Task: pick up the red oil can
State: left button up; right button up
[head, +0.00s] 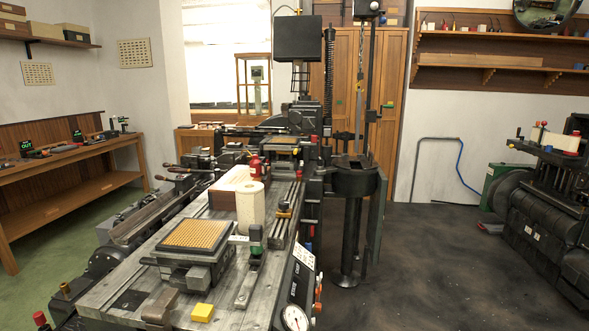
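A small red can (256,168) with a narrow top stands upright on the machine's bed, behind a white roll (250,206). The roll hides its lower part. It is close to a brown-red box (229,186) on its left. Neither of my grippers shows in the head view.
A dark column (350,232) stands right of the bed. Open dark floor (430,265) lies further right.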

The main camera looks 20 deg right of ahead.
aim_at(256, 164)
jog(key=z, duration=2.15)
jog(key=i, duration=3.8)
jog(key=u, duration=4.25)
